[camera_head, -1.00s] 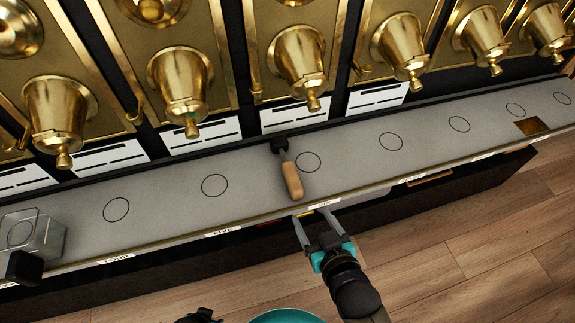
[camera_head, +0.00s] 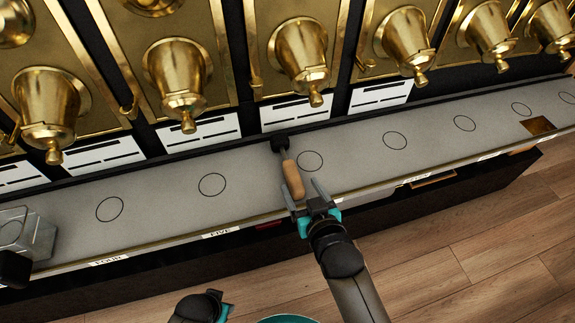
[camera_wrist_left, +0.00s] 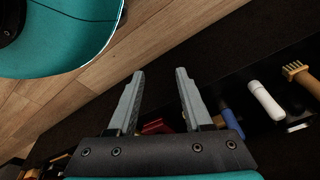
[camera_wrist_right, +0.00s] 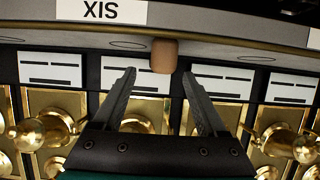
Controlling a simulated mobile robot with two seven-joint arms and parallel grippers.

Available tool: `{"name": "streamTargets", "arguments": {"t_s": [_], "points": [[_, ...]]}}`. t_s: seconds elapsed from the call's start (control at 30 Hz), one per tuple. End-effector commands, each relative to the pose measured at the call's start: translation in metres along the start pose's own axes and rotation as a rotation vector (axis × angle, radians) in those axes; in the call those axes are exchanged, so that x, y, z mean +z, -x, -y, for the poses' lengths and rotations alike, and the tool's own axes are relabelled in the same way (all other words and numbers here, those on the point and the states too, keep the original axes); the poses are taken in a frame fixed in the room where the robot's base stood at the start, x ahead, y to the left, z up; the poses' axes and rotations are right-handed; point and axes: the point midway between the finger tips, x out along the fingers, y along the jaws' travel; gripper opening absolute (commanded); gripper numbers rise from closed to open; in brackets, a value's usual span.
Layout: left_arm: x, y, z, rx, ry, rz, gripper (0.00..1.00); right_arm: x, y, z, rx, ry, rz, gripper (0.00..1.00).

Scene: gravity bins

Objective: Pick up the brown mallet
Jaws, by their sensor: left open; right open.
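The brown mallet (camera_head: 292,176) lies on the grey shelf, its black head toward the bell-shaped brass dispensers and its wooden handle toward the front edge. My right gripper (camera_head: 304,188) is open at the handle's end, with its left finger close to the handle.
Brass dispensers (camera_head: 300,60) line the back above the shelf (camera_head: 250,190). A clear container (camera_head: 30,235) stands at the shelf's left end. A square opening (camera_head: 538,125) is at the right. Brushes and other tools (camera_wrist_left: 265,100) lie in the lower compartment.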

Motion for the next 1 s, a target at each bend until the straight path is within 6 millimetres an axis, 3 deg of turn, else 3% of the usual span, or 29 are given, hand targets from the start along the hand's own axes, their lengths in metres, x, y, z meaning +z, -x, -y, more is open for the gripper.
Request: {"name": "streamTargets", "arguments": {"t_s": [0.2,0.57,1.0], "points": [[-0.012,0.012,-0.005,0.008,0.003,-0.004,0.5,0.001,-0.019,0.0,0.0,0.0,-0.001,0.75],[-0.02,0.023,-0.008,0.011,0.006,-0.007,0.5,0.001,-0.03,0.001,0.0,0.0,-0.001,0.75],[-0.051,0.057,-0.008,0.012,0.011,-0.062,0.5,0.002,-0.062,0.003,0.0,0.0,0.0,0.75]]}}
